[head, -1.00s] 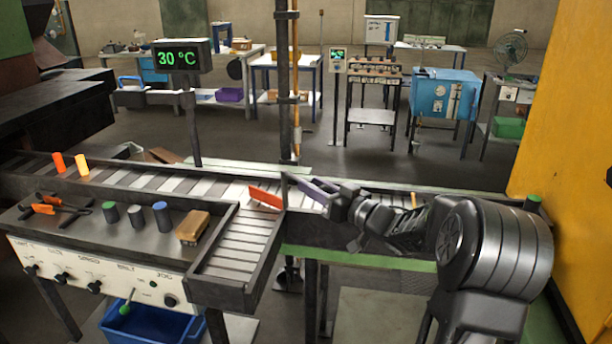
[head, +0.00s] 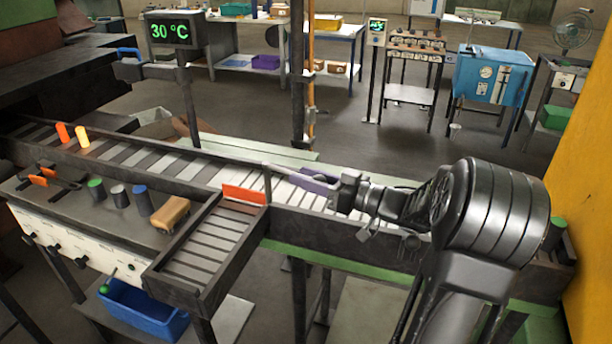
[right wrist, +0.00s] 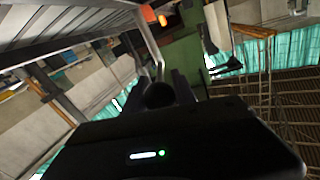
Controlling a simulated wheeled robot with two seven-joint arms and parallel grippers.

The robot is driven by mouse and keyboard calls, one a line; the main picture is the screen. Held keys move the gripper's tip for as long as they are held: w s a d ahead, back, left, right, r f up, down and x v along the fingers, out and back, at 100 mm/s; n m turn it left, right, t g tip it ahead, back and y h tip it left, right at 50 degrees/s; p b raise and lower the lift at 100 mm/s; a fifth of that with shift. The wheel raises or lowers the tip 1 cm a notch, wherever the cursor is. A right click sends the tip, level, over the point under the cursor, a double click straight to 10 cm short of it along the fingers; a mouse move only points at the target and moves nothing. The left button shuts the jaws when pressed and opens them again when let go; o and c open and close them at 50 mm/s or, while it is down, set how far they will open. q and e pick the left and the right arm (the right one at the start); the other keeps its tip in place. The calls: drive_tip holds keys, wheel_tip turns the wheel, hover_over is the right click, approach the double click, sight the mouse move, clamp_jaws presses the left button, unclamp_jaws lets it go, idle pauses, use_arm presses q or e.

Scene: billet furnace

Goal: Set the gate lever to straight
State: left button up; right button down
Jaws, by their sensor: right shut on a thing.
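The orange gate flap (head: 244,194) stands at the mouth of the side chute, roughly in line with the conveyor's near rail. The grey gate lever (head: 290,171) runs from the post beside the flap to my right gripper (head: 335,184). In the right wrist view the lever (right wrist: 150,45) is a bent rod leading to a dark round end between the fingers of my right gripper (right wrist: 160,92). The right gripper is shut on the lever; its fingers partly hide the end. A purple piece (head: 318,182) shows beside the gripper; I cannot tell what it belongs to. My left gripper is not in view.
The slatted conveyor (head: 150,165) runs behind the roller side chute (head: 205,245). An orange and a glowing yellow billet (head: 82,137) stand at its left. Several capped cylinders and a tan block (head: 172,213) are on the control panel top. A display post (head: 187,100) rises behind.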

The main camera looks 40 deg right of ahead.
drive_tip(key=shift+d, duration=0.15)
drive_tip(key=c, duration=1)
unclamp_jaws()
drive_tip(key=shift+c, duration=0.2)
wheel_tip(320, 180, up, 10)
drive_tip(key=shift+f, duration=0.1)
